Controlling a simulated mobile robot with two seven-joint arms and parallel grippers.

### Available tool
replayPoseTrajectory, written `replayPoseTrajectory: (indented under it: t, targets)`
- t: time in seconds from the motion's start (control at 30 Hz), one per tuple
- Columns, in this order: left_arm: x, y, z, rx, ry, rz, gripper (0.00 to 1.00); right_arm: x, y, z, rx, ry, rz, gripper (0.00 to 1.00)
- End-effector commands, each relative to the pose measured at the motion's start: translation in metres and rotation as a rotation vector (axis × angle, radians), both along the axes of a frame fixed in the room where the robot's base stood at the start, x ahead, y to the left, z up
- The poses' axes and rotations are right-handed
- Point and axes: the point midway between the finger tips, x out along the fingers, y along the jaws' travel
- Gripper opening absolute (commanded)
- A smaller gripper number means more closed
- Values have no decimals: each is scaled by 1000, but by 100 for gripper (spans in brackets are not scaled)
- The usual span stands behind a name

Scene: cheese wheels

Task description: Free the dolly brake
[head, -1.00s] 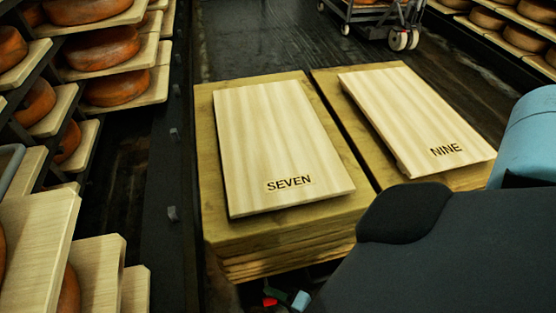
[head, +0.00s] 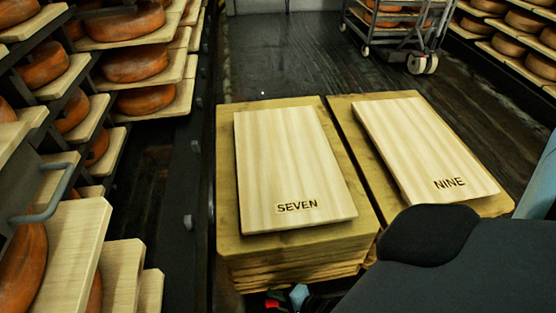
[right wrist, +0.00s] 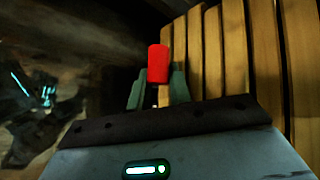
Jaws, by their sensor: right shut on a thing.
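A red brake handle (right wrist: 158,62) stands upright between the two greenish fingers of my right gripper (right wrist: 159,90) in the right wrist view. The gripper is shut on it. In the head view only a bit of the red handle (head: 271,303) shows at the bottom edge, beside a pale blue fingertip of the right gripper (head: 298,296). They are just below the front of the stack of boards (head: 300,272) marked SEVEN. The dolly under the stack and the foot of the brake are hidden. My left gripper is out of view.
A board marked SEVEN (head: 293,165) and one marked NINE (head: 425,150) lie on neighbouring stacks. Shelves with cheese wheels (head: 137,63) line the left side. A wheeled rack (head: 395,25) stands at the back. The dark floor (head: 290,60) behind the stacks is clear.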

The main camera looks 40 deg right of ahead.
Motion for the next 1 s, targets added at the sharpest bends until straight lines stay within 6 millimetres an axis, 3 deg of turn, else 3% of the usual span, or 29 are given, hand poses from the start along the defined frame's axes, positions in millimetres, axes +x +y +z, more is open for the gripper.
replayPoseTrajectory:
  t: [0.2,0.23,0.3,0.67,1.0]
  targets:
    - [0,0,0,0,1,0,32,0,2,0,1,0,3,0]
    - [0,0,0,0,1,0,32,0,2,0,1,0,3,23]
    - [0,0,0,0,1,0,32,0,2,0,0,-1,2,32]
    - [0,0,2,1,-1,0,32,-4,-1,3,-1,0,1,32]
    - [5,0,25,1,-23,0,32,-43,-16,33,0,-1,3,32]
